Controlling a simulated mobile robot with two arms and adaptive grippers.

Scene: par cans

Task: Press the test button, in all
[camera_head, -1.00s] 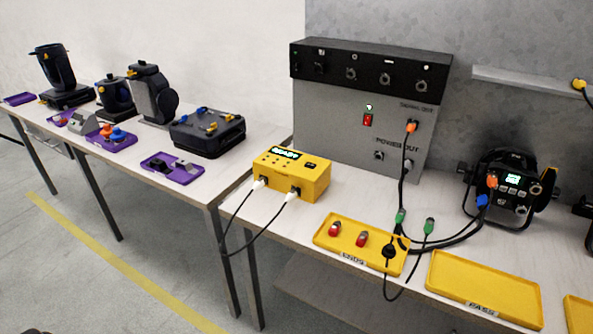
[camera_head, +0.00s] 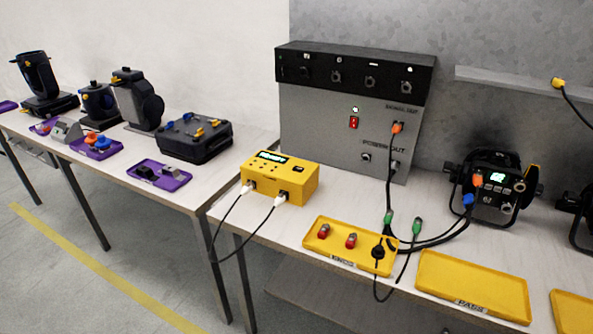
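A yellow tester box (camera_head: 284,179) with a lit green display, small buttons and two white-plugged cables sits on the bench at the middle. Which of its buttons is the test button is too small to tell. A grey and black power panel (camera_head: 345,120) stands behind it, with a lit red switch (camera_head: 354,122). A black par can (camera_head: 491,186) with a lit display stands at the right, with orange and blue plugs in it. Part of another black fixture (camera_head: 581,205) shows at the right edge. Neither of my grippers is in view.
Yellow trays lie along the bench front: one with red plugs (camera_head: 335,258), one marked PASS (camera_head: 474,294), and part of another (camera_head: 570,312). Cables hang over the front edge. The left table (camera_head: 217,165) holds moving-head fixtures, a black case (camera_head: 195,138) and purple trays.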

